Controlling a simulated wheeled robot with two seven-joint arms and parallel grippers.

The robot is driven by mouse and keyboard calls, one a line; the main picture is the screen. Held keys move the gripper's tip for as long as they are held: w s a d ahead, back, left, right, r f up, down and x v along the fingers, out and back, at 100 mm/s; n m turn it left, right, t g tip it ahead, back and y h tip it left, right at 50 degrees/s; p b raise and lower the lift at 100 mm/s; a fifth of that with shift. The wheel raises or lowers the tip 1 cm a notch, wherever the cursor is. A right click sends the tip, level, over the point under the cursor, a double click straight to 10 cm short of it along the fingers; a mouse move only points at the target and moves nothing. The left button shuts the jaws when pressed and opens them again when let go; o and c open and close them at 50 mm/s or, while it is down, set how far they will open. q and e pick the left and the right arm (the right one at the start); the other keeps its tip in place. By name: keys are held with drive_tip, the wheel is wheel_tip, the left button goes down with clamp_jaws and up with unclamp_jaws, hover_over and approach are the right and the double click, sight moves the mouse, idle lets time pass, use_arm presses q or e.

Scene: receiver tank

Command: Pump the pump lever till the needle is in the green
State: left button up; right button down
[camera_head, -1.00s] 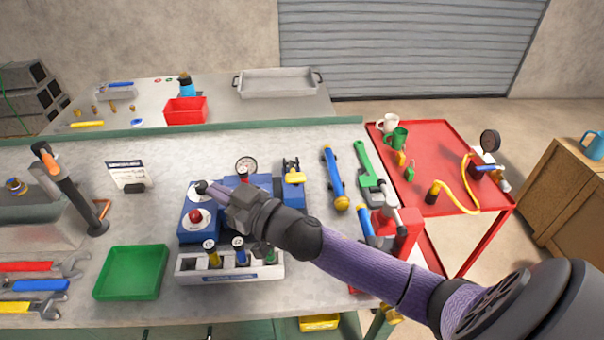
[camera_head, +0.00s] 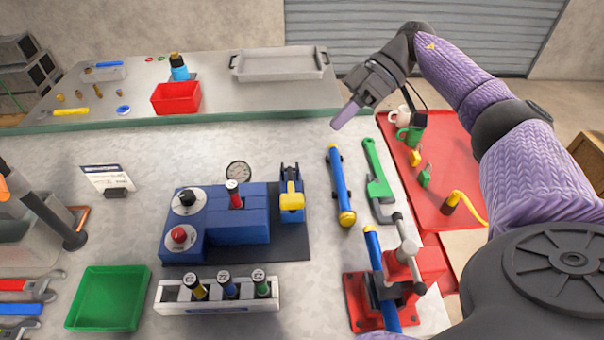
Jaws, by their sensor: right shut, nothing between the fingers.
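A blue block assembly (camera_head: 238,227) stands on a dark base plate on the grey bench, with a black knob (camera_head: 187,198) and a red knob (camera_head: 179,235) on round pale plates. A round white gauge (camera_head: 238,172) stands behind it; its needle and any green zone are too small to read. At its right is a blue fitting with a yellow cross handle (camera_head: 290,187), which looks like the pump lever, though I cannot be sure. My right gripper (camera_head: 338,122) is shut and empty, raised beyond the blue-yellow bar and apart from the assembly. My left gripper is out of view.
A rack (camera_head: 218,300) with several coloured cartridges and a green tray (camera_head: 108,298) stand in front. A blue-yellow bar (camera_head: 339,185), green wrench (camera_head: 377,180) and red vise (camera_head: 402,280) lie to the right.

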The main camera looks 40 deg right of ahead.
approach(287, 197)
drive_tip(key=w+a, duration=0.2)
drive_tip(key=a, duration=0.2)
drive_tip(key=f, duration=0.1)
drive_tip(key=s+a+f, duration=0.1)
drive_tip(key=f, duration=0.1)
drive_tip(key=shift+s, duration=0.2)
drive_tip(key=shift+s+a+f, duration=0.1)
drive_tip(key=shift+f, duration=0.3)
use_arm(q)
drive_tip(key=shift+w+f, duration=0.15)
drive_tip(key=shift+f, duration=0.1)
